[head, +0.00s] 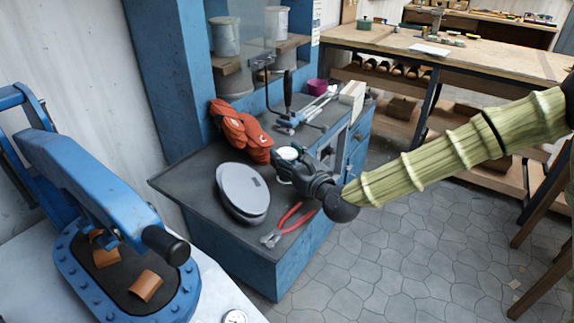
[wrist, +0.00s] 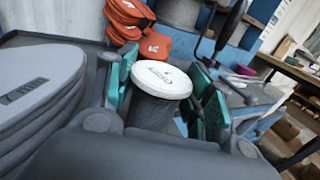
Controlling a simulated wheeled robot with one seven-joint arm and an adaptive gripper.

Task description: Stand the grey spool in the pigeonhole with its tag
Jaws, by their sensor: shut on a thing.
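A spool with a dark grey body and a white lettered top (wrist: 161,80) stands between the green finger pads of my gripper (wrist: 158,108) in the wrist view. My gripper is shut on it from both sides. In the head view the spool's white top (head: 288,153) shows at my gripper (head: 287,166), over the dark bench top. The spool looks roughly upright; I cannot tell whether its base touches the bench. The lower part is hidden by my gripper. I cannot make out the pigeonhole or a tag in either view.
Grey oval sole-shaped pieces (head: 242,192) lie stacked left of my gripper. Red-handled pincers (head: 288,226) lie in front. Folded orange pieces (head: 240,131) are behind. A blue shelf frame (head: 169,75) holds pale containers (head: 225,38). A blue press (head: 95,185) stands left.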

